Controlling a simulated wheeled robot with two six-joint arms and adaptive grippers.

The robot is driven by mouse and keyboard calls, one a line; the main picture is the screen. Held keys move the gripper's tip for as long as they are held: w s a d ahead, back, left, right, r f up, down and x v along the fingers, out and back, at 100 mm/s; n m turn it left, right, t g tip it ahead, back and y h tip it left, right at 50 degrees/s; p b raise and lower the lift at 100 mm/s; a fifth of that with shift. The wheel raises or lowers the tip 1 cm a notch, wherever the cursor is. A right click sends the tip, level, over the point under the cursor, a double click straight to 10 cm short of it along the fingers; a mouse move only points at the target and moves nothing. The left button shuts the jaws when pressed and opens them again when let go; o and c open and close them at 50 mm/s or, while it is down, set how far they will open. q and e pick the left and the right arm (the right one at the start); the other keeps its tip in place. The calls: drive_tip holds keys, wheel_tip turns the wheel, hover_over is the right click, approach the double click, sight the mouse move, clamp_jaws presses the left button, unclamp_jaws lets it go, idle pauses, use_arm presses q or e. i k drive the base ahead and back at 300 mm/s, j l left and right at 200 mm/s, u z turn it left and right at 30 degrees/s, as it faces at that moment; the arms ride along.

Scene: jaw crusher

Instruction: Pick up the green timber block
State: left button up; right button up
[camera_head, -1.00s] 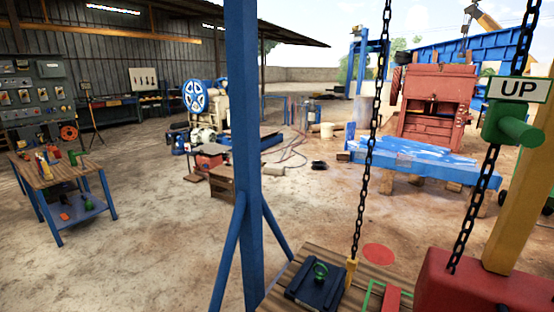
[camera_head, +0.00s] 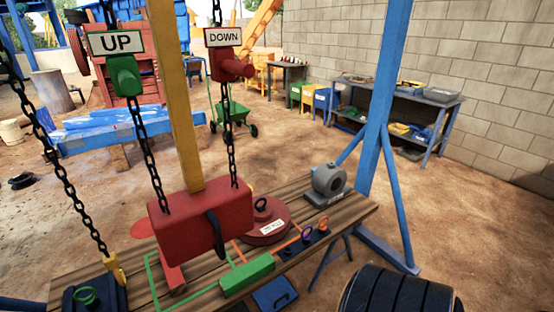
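A green block (camera_head: 247,275) lies on the front edge of the plank-topped table (camera_head: 350,204), low in the middle of the head view. It is long and box-shaped, set at a slant, beside thin green and orange outlines on the tabletop. Nothing is touching it from above. Neither of my grippers shows in this view.
A red box (camera_head: 200,218) with hanging chains stands behind the block, near a round red weight (camera_head: 268,222) and a grey machine (camera_head: 327,184). A blue post (camera_head: 382,110) rises behind the table. A black ribbed round object (camera_head: 398,292) sits at lower right.

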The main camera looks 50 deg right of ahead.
sight(230, 284)
drive_tip(key=z, duration=1.35)
